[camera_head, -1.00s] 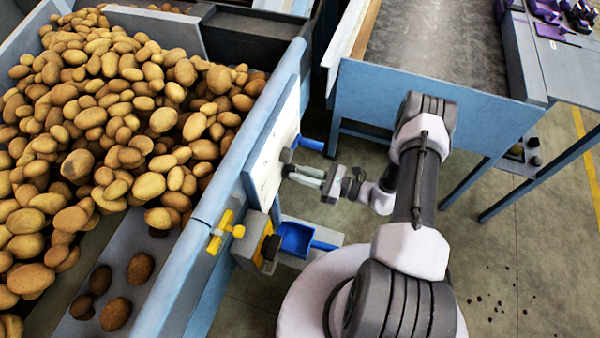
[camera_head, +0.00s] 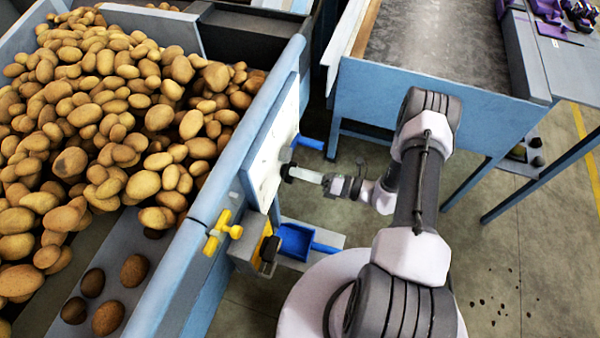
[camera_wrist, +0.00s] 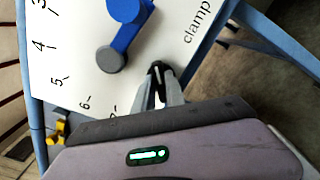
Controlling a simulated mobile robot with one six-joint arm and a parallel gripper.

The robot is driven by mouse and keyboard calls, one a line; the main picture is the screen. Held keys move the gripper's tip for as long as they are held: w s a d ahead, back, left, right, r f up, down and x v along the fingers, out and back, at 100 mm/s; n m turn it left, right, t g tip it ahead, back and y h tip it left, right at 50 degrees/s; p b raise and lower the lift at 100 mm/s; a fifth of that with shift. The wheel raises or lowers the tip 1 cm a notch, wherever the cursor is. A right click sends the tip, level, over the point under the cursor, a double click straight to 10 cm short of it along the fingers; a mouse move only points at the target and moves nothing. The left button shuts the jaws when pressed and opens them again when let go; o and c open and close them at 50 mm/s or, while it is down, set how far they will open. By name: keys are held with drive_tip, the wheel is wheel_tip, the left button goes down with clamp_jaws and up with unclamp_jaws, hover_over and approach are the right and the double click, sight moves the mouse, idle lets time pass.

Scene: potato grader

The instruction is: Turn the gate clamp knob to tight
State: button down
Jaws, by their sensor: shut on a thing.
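The clamp knob (camera_wrist: 157,70) is black and shows only in part between my fingertips in the wrist view. It stands on a white panel (camera_wrist: 75,80) printed with a number scale and the word "clamp". My gripper (camera_wrist: 160,88) is shut on the knob and hides most of it, so I cannot read its turn position. In the head view my gripper (camera_head: 296,173) reaches left to the panel's face, at the dark knob (camera_head: 287,172). A blue gate lever (camera_wrist: 124,25) with a grey round end (camera_wrist: 110,59) lies close beside the knob.
Below the panel are a yellow handle (camera_head: 222,232) and a blue scoop-like tray (camera_head: 296,240). A blue-framed bin of potatoes (camera_head: 110,120) stands left, and a conveyor table (camera_head: 440,90) stands behind my arm. Open floor lies to the right.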

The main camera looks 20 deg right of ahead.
drive_tip(key=shift+f+m+b, duration=0.2)
drive_tip(key=shift+m+b, duration=0.2)
drive_tip(key=shift+m, duration=3.3)
drive_tip(key=c, duration=1.4)
unclamp_jaws()
drive_tip(key=p+v, duration=0.2)
drive_tip(key=v, duration=1.5)
drive_tip(key=shift+s+d+p, duration=0.1)
drive_tip(key=shift+d+p, duration=0.1)
drive_tip(key=shift+p, duration=0.15)
